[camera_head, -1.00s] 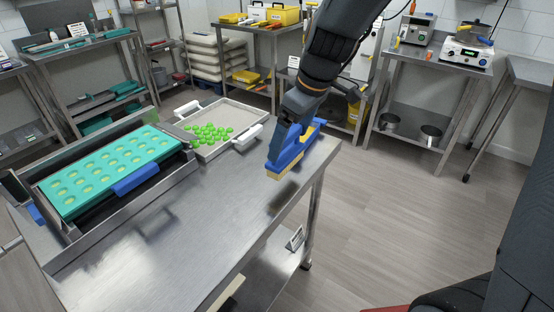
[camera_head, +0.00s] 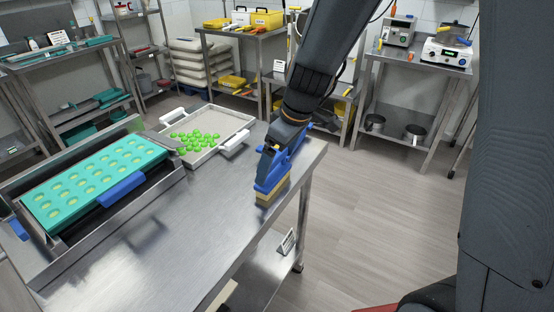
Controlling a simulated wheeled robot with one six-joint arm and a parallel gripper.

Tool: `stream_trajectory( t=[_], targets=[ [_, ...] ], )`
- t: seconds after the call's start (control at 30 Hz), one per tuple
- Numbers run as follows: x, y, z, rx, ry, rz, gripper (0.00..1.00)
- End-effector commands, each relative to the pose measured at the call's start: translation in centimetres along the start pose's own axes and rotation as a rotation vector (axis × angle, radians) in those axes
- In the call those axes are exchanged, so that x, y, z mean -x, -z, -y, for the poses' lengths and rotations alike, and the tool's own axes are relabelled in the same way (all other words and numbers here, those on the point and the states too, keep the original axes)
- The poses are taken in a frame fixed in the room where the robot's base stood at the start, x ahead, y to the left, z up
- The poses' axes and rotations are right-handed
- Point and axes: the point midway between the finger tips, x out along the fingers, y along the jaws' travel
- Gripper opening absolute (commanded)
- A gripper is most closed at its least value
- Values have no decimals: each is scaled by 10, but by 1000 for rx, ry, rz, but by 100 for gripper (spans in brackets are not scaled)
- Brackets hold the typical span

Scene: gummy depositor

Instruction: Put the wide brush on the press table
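The wide brush (camera_head: 273,192) has a blue body and pale yellow bristles that point down. My gripper (camera_head: 272,160) is around the brush's blue top and appears shut on it; the fingertips are partly hidden by the brush and my wrist. The brush is at the right end of the steel table (camera_head: 190,215), close to its right edge. I cannot tell whether the bristles touch the table top. No label that I can read marks this table as the press table.
A teal mould tray (camera_head: 95,180) sits in a steel frame on the left of the table. A white-handled tray (camera_head: 225,118) with several green gummies stands at the back. The table's front middle is clear. A sign (camera_head: 287,242) stands on the lower shelf.

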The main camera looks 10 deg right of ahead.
Motion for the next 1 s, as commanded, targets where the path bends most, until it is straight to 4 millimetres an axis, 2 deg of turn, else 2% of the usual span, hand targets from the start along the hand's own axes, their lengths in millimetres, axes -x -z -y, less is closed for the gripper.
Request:
stream_trajectory(
  t=[0.23,0.37,0.8,1.0],
  targets=[
    [2,0,0,0,0,0,100],
    [10,2,-1,1,-2,-3,100],
    [86,2,-1,0,-4,-4,100],
    [113,2,-1,0,-2,-3,100]
  ],
)
